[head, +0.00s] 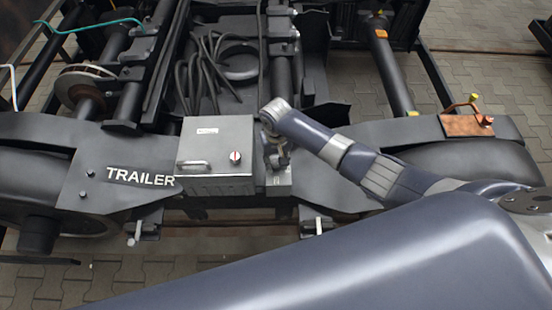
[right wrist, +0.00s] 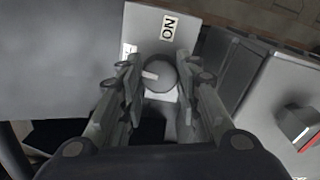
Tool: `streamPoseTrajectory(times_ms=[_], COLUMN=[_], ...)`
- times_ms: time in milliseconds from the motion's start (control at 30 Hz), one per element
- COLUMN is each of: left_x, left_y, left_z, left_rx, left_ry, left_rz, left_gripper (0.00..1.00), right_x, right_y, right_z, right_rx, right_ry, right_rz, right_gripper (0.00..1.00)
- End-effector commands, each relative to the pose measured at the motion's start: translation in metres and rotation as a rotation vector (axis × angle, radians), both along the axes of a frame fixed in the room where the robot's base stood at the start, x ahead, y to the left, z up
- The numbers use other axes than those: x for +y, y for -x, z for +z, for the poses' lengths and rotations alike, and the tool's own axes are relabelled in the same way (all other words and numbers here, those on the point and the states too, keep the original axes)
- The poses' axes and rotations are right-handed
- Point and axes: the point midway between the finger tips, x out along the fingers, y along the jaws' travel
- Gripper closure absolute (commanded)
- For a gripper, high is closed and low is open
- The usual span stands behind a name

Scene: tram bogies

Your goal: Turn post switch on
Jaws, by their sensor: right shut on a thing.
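The post switch is a small grey box (head: 278,188) just right of the larger grey cabinet in the head view. In the right wrist view its light grey face (right wrist: 70,60) carries a round dark knob (right wrist: 162,75) with a pale pointer mark pointing left. An "ON" label (right wrist: 168,27) sits above the knob, and a second label (right wrist: 128,50), partly hidden, sits to its upper left. My right gripper (right wrist: 158,88) has a finger on each side of the knob and is shut on it; it also shows in the head view (head: 277,155). My left gripper is not in view.
The grey cabinet (head: 215,148) with a handle and a red-and-white knob (head: 235,156) stands close beside the post switch. Black cables (head: 205,70) lie behind it. A "TRAILER" plate (head: 140,177) is to the left. A copper-coloured block (head: 465,125) sits on the right frame.

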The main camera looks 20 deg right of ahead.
Motion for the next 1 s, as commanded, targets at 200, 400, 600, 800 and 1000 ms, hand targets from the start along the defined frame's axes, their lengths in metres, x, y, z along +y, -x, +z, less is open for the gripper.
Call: streamPoseTrajectory(times_ms=[200,400,600,800,1000], left_x=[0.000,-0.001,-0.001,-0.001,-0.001], left_y=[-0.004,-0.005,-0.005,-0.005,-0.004], left_z=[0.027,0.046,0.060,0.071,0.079], left_rx=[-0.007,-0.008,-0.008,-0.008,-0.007], left_ry=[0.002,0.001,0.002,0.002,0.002], left_rz=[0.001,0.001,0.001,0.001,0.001], left_gripper=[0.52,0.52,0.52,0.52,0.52], right_x=[0.001,0.002,0.001,0.002,0.001], right_y=[0.002,0.002,0.002,0.002,0.002], right_z=[0.005,0.004,0.003,0.002,0.002], right_rx=[0.006,0.005,0.005,0.006,0.005], right_ry=[-0.001,-0.002,-0.001,-0.001,-0.001], right_rz=[-0.173,-0.363,-0.554,-0.745,-0.933], right_gripper=[0.93,0.93,0.93,0.93,0.93])
